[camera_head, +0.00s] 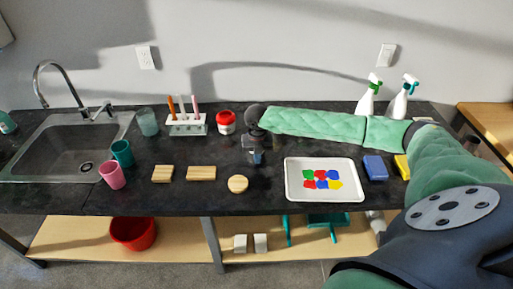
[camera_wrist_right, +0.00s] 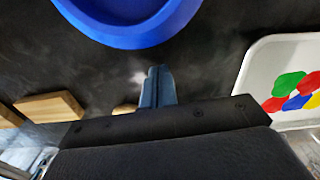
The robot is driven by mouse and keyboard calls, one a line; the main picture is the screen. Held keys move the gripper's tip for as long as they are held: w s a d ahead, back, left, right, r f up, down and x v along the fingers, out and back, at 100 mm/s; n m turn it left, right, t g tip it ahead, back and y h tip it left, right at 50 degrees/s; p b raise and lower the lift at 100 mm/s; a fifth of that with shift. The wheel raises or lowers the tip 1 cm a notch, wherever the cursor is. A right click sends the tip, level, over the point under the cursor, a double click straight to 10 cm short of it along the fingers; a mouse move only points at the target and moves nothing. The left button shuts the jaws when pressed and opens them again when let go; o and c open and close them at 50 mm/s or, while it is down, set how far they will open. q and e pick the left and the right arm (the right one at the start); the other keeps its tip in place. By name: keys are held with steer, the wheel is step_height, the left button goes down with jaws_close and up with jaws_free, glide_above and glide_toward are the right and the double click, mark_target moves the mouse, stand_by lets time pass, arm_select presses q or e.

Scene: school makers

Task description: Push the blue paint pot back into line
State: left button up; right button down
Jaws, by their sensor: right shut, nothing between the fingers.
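The blue paint pot (camera_wrist_right: 128,22) shows in the right wrist view as a large round blue rim at the top, cut off by the picture edge. In the head view I cannot make it out; my right arm and wrist cover that area. My right gripper (camera_head: 256,158) points down over the black counter, between the red-labelled pot and the white tray. In the wrist view its blue-grey fingertips (camera_wrist_right: 158,88) are shut together and empty, with a visible gap between them and the pot's rim. A red paint pot (camera_head: 226,123) stands upright left of my right wrist. My left gripper is out of view.
The white tray (camera_head: 293,190) with colored shapes lies right of the gripper. Wooden pieces, including a round one (camera_head: 238,184), lie left of it. A test tube rack (camera_head: 187,128) stands left of the red pot. Blue (camera_head: 375,167) and yellow blocks lie near my right arm.

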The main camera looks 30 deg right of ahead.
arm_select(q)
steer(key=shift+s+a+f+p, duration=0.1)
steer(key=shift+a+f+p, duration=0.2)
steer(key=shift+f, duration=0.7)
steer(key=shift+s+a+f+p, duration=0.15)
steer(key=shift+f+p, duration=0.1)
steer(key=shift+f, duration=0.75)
arm_select(e)
steer(key=shift+w+d+r, duration=0.1)
steer(key=shift+w+d, duration=0.35)
steer(key=shift+w, duration=0.4)
steer(key=shift+w+d+r, duration=0.1)
steer(key=shift+w+d, duration=0.35)
steer(key=shift+w, duration=0.4)
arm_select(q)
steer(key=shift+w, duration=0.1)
